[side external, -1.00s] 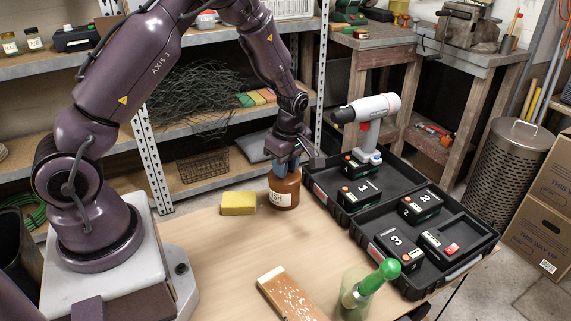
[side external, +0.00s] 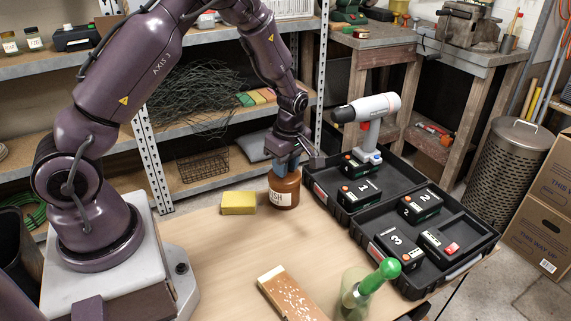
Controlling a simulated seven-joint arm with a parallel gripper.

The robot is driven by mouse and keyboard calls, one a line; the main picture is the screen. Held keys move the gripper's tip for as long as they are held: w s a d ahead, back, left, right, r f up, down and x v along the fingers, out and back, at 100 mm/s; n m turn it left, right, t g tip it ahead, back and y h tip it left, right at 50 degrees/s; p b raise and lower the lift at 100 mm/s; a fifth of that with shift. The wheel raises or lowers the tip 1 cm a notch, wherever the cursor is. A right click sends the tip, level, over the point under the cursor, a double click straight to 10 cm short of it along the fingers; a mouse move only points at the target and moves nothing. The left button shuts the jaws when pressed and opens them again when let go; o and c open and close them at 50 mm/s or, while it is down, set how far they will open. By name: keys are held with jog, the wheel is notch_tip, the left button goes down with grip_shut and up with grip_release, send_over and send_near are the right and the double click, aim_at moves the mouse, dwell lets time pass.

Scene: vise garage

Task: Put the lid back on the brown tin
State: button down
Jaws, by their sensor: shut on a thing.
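The brown tin (side external: 284,190) stands upright on the table, with a white label on its front. No separate lid shows on the table.
A yellow sponge (side external: 238,203) lies just left of the tin. The open black case (side external: 337,211) with a drill and numbered batteries is to the right. A board (side external: 290,294) and a glass jar with a green-handled brush (side external: 378,277) are in front. The table between is clear.

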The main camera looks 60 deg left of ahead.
jog(key=shift+f, duration=0.15)
dwell(0.5)
jog(key=shift+c, duration=1.8)
grip_release()
jog(key=shift+r, duration=3.55)
jog(key=shift+c, duration=0.5)
grip_shut()
jog(key=shift+f, duration=0.15)
